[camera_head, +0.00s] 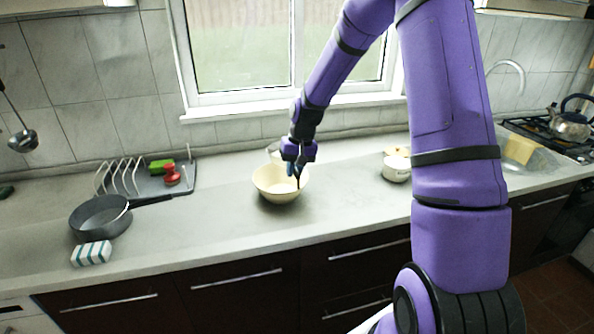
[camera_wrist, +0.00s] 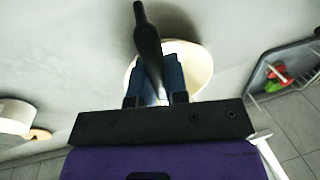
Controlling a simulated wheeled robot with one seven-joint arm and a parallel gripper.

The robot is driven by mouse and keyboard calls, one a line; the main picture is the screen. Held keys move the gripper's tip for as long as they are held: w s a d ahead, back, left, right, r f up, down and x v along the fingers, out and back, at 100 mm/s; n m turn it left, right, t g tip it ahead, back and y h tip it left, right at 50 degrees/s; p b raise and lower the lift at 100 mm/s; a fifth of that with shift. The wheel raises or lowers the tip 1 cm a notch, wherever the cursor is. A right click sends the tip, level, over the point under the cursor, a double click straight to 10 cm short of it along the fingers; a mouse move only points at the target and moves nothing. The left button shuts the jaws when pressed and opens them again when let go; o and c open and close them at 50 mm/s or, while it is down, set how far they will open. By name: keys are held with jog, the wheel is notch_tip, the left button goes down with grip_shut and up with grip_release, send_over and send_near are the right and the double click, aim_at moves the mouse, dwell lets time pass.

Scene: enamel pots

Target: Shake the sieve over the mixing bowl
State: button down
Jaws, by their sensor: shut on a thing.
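The cream mixing bowl (camera_head: 268,192) stands upright on the counter below the window. It also shows in the wrist view (camera_wrist: 200,66), partly behind the fingers. My gripper (camera_head: 291,170) is above the bowl, with its blue fingers pointing down. In the wrist view the gripper (camera_wrist: 155,82) is shut on a dark handle (camera_wrist: 148,38), which I take to be the sieve's. The sieve's mesh does not show clearly. A pale rounded edge (camera_head: 273,151) shows behind the bowl, beside the gripper; I cannot tell whether it is the sieve.
A dish rack (camera_head: 150,182) with a green sponge and a red item, a dark frying pan (camera_head: 100,216) and a striped cloth (camera_head: 91,254) lie to the left. A cream pot (camera_head: 397,170) stands to the right. The counter in front of the bowl is clear.

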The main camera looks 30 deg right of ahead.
jog(key=shift+w+a, duration=0.4)
jog(key=shift+a, duration=0.1)
jog(key=shift+w+a, duration=0.2)
jog(key=shift+f, duration=0.1)
dwell(0.4)
notch_tip(320, 180, down, 4)
jog(key=shift+r, duration=0.1)
dwell(0.5)
dwell(0.4)
